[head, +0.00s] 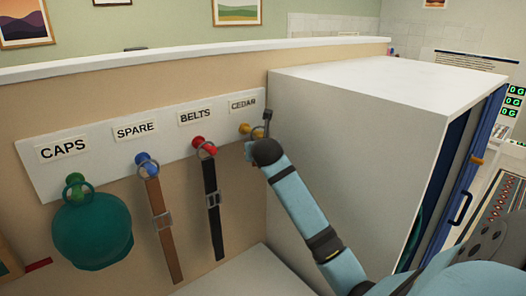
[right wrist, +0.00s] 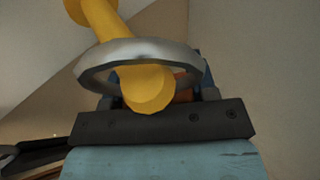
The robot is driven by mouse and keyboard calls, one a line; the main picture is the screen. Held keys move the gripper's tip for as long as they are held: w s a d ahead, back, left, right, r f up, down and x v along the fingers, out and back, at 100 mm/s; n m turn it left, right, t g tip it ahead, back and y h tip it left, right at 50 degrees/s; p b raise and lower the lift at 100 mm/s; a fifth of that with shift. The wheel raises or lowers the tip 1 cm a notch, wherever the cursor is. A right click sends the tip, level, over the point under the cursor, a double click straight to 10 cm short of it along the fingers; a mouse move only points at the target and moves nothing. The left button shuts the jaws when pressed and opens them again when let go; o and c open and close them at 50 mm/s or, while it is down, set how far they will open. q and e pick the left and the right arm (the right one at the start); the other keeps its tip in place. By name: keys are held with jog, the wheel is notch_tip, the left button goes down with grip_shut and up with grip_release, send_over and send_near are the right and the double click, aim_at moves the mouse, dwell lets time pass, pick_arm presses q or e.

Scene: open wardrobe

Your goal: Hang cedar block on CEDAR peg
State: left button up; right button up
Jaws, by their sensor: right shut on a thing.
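The yellow CEDAR peg (head: 245,128) is at the right end of the white peg board, below the CEDAR label (head: 243,103). In the right wrist view the yellow peg (right wrist: 148,85) passes through a metal ring (right wrist: 215,52), with its tip in front of the ring's near rim. An orange-brown piece, apparently the cedar block (right wrist: 184,82), shows behind the ring between the fingers of my right gripper (right wrist: 190,90). Most of it is hidden. My right gripper (head: 262,130) is shut on it right at the peg. My left gripper is not in view.
A green cap (head: 92,232) hangs on the CAPS peg, a brown belt (head: 162,228) on SPARE and a black belt (head: 212,205) on BELTS. A white cabinet (head: 350,125) stands close on the right of the CEDAR peg.

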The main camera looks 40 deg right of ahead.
jog(key=w, duration=0.1)
jog(key=w+f, duration=0.1)
jog(key=w, duration=0.1)
jog(key=shift+w+d, duration=0.2)
dwell(0.4)
dwell(0.3)
jog(key=o, duration=1)
jog(key=shift+f, duration=0.1)
jog(key=shift+s+a, duration=0.1)
